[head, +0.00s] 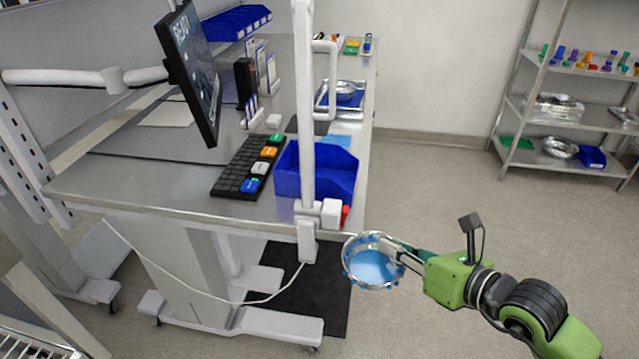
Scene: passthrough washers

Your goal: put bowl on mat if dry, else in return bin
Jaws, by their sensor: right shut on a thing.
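My right gripper (403,254) is shut on the rim of a metal bowl (373,262), at its right side. The bowl is in the air, off the front right corner of the steel table, tilted so that its inside shows. Its inside has a light blue patch, and blue drop-like spots dot its rim and wall, so it looks wet. A blue open bin (316,172) stands on the table near the front edge; I cannot tell if it is the return bin. A light blue flat sheet (335,141) lies behind it. My left gripper is out of view.
A white post (304,100) rises at the table (150,192) edge, beside the bin. A monitor (190,65) and keyboard (243,168) stand left. Another metal bowl (345,88) sits in a tray behind. A black mat (285,292) lies on the floor. Floor to the right is clear up to the shelves.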

